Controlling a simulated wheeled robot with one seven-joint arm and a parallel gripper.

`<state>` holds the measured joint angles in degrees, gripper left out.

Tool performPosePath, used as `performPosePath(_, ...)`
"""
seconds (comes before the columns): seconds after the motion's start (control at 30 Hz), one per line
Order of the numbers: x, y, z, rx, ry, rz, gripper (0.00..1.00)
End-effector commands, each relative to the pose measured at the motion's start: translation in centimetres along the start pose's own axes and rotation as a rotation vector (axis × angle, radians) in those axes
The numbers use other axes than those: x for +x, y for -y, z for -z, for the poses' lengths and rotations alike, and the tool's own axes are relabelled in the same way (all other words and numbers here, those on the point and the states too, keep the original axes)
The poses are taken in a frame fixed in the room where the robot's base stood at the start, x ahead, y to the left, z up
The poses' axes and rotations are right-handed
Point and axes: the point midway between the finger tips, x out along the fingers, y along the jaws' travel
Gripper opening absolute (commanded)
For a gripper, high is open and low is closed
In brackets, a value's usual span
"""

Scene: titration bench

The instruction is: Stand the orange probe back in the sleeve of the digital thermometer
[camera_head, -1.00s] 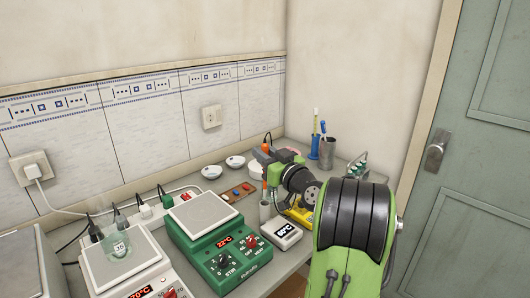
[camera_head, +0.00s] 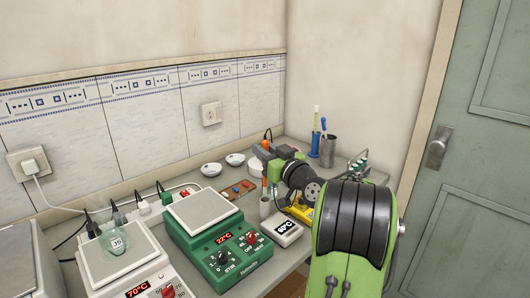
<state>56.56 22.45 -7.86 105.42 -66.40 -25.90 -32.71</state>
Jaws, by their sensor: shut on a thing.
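The digital thermometer (camera_head: 287,233) is a small white box reading 60°C on the bench. I cannot tell how deep the probe sits in the sleeve.
A green stirrer (camera_head: 217,244) reading 22°C stands left of the thermometer. Further left is a white hotplate (camera_head: 140,266) with a glass beaker (camera_head: 115,242). White dishes (camera_head: 223,165), a metal cup (camera_head: 328,151) and a yellow object (camera_head: 302,213) stand close around my arm.

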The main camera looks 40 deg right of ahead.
Motion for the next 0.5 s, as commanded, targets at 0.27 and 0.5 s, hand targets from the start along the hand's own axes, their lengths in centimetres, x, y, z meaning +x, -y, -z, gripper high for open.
performPosePath(0.27, -0.1, 0.0, -0.9, 0.0, 0.0, 0.0, 0.01)
performPosePath(0.5, -0.2, 0.0, -2.0, 0.0, 0.0, 0.0, 0.01)
